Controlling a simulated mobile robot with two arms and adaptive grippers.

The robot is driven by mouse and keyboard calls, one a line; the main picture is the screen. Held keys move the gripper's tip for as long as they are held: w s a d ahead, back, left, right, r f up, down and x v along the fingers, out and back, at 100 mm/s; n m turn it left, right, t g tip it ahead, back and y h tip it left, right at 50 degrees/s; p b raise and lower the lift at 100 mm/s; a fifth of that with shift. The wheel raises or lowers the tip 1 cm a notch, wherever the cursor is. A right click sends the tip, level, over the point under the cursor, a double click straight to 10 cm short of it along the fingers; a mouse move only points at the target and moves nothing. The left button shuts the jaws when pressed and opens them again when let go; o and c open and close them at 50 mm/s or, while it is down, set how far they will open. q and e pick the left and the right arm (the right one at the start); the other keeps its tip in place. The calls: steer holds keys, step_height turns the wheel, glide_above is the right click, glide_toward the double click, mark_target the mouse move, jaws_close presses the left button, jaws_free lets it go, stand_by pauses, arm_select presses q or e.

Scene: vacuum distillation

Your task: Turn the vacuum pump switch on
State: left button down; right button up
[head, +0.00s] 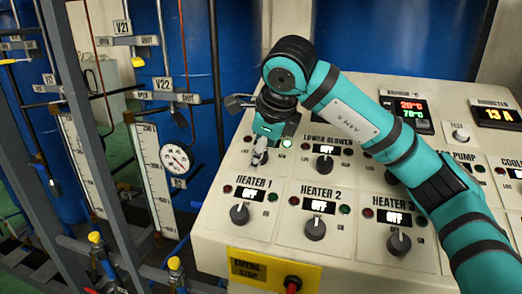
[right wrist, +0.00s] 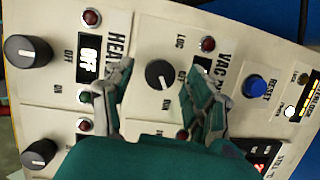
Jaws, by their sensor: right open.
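The vacuum pump switch is a round black knob (right wrist: 160,73) on the cream panel, below a label (right wrist: 228,62) of which "VAC" can be read. Small OFF and RUN marks sit beside it. My right gripper (right wrist: 157,67) is open, with one finger on each side of the knob in the right wrist view; I cannot tell whether they touch it. The right finger partly covers the switch's display. In the head view my right gripper (head: 259,157) points down at the upper left of the panel and hides the knob. My left gripper is not in view.
The panel (head: 345,250) carries several other knobs close by, including the Heater 1 knob (head: 240,213) and lower blower knob (head: 325,163). A blue reset button (right wrist: 255,86) is near the right finger. A metal frame with a pressure gauge (head: 177,159) stands left of the panel.

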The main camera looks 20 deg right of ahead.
steer(key=v, duration=1.1)
